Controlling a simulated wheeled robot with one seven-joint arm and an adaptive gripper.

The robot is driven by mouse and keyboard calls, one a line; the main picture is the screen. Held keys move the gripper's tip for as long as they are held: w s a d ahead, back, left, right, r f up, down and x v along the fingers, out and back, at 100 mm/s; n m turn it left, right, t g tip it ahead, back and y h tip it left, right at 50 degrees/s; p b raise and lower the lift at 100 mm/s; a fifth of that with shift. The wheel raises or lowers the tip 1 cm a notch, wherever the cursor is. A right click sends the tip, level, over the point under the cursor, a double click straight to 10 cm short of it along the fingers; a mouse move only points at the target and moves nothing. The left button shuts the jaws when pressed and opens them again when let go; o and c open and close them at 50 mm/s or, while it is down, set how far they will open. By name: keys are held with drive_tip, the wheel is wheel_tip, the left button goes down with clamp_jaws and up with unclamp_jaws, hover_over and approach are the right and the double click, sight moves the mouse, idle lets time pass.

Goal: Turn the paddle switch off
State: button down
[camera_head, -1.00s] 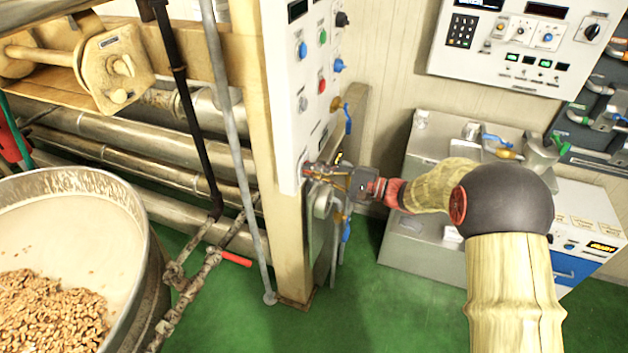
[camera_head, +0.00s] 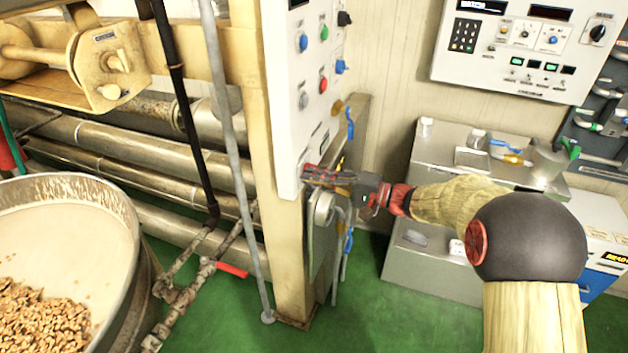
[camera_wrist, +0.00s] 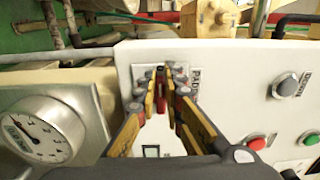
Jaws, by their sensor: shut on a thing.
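The white control panel (camera_head: 300,120) stands upright on a cream post in the head view. My gripper (camera_head: 310,173) is at its lower end, reaching in from the right. In the wrist view my gripper (camera_wrist: 165,85) has its fingertips at the panel face, over a small switch plate (camera_wrist: 143,72) beside lettering that starts "PAD". The fingers are shut on the paddle switch there.
A pressure gauge (camera_wrist: 40,130) sits left of the fingers in the wrist view. A grey knob (camera_wrist: 285,85), a red button (camera_wrist: 256,142) and a green button (camera_wrist: 308,137) are on the right. A kettle (camera_head: 75,190) of nuts stands at the left in the head view.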

drive_tip(key=shift+f, duration=0.15)
drive_tip(key=c, duration=1.9)
unclamp_jaws()
drive_tip(key=v, duration=1.2)
